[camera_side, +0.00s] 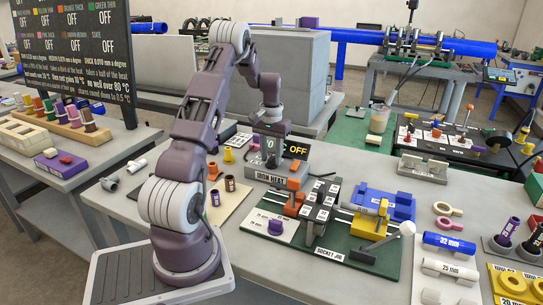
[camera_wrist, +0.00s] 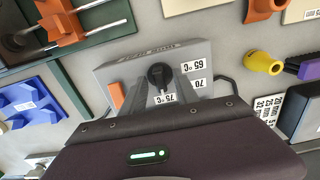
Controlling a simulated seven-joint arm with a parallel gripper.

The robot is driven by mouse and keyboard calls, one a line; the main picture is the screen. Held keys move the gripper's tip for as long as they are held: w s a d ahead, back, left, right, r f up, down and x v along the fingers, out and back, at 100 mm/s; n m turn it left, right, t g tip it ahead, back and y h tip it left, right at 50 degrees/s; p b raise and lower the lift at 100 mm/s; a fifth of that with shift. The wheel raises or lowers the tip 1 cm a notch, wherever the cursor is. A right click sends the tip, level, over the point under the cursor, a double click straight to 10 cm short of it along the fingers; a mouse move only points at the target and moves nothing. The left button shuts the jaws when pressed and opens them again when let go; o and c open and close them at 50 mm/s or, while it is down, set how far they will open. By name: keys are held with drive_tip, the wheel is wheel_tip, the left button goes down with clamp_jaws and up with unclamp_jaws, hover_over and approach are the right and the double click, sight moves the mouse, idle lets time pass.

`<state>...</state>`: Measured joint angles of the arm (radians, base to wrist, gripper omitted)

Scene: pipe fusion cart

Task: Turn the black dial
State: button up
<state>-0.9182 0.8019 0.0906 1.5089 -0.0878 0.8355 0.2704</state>
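The black dial (camera_wrist: 160,74) sits on the grey heater box (camera_wrist: 118,72) in the wrist view. Its round knob shows between my fingers, and labels for 65, 70 and 75 °C are printed around it. My gripper (camera_wrist: 161,88) is open, with one grey finger on each side of the dial; whether either touches it I cannot tell. In the side view, my gripper (camera_side: 268,158) points down over the box marked IRON HEAT (camera_side: 268,179), and the dial is hidden there. The display (camera_side: 297,150) behind the box reads OFF.
An orange part (camera_wrist: 117,95) is at the box's edge.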

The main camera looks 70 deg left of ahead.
sight(272, 158)
wheel_tip(272, 158, up, 7)
idle(0.5)
drive_tip(key=w+d+r+m+t, duration=0.1)
drive_tip(key=w+d+r+m, duration=0.15)
drive_tip(key=d+r, duration=0.85)
drive_tip(key=s+d+r+m+t+y, duration=0.1)
drive_tip(key=s+d+r, duration=0.1)
drive_tip(key=d, duration=0.6)
drive_tip(key=s+d+r+m+t, duration=0.1)
drive_tip(key=s+d+r, duration=0.1)
drive_tip(key=d, duration=0.7)
drive_tip(key=s+d+f+m+t+h, duration=0.1)
drive_tip(key=s+d+m, duration=0.3)
drive_tip(key=s+d, duration=0.8)
drive_tip(key=shift+s+f+t, duration=0.3)
drive_tip(key=shift+s+t, duration=0.5)
drive_tip(key=shift+s, duration=0.1)
